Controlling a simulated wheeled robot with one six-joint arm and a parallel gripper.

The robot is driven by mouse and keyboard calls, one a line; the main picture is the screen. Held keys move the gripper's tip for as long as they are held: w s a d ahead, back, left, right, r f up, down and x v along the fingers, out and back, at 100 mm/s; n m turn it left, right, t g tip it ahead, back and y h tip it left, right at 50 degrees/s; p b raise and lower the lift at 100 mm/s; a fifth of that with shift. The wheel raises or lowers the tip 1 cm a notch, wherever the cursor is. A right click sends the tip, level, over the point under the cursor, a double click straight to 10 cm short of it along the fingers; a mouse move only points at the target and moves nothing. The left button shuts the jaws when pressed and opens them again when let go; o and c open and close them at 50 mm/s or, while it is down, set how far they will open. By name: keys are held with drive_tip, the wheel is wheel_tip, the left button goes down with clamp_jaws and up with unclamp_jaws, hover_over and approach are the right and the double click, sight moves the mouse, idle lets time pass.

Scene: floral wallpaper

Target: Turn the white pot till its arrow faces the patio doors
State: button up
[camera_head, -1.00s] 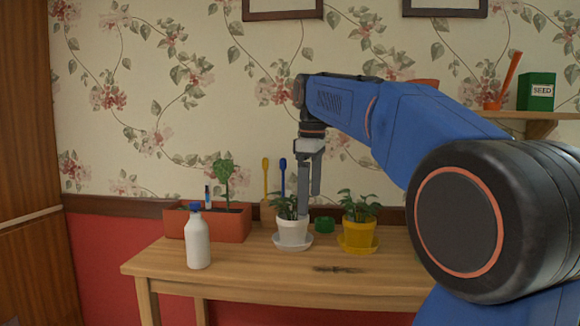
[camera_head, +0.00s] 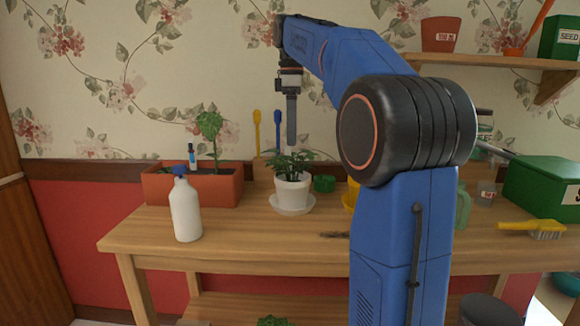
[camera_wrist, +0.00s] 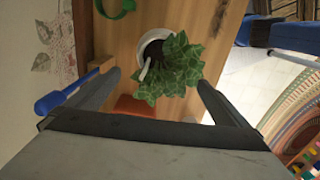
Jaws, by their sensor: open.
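The white pot (camera_head: 292,194) holds a leafy green plant and stands upright on a white saucer (camera_head: 291,209) on the potting bench. My gripper (camera_head: 291,148) is above it, pointing down, with the fingertips just over the leaves. In the wrist view the open fingers lie to either side, with the plant (camera_wrist: 172,70) between and beyond them. The pot's white rim (camera_wrist: 146,40) partly shows there; leaves hide much of it. I cannot make out an arrow on the pot. I cannot identify the patio doors in either view.
A white spray bottle (camera_head: 186,212) and a terracotta planter (camera_head: 220,188) stand left. Yellow (camera_head: 257,130) and blue (camera_head: 278,130) tools stand behind. A green ring-like item (camera_head: 324,183) and a yellow pot (camera_head: 351,195) are right. A green box (camera_head: 540,186) and brush (camera_head: 520,227) lie farther right.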

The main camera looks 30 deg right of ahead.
sight(292, 175)
wheel_tip(292, 175, down, 14)
drive_tip(key=shift+f, duration=0.25)
idle(0.4)
drive_tip(key=c, duration=1.4)
drive_tip(key=shift+c, duration=0.2)
drive_tip(key=shift+r, duration=0.2)
drive_tip(key=shift+m, duration=2.5)
drive_tip(key=shift+d+m, duration=0.1)
drive_tip(key=shift+m, duration=2.4)
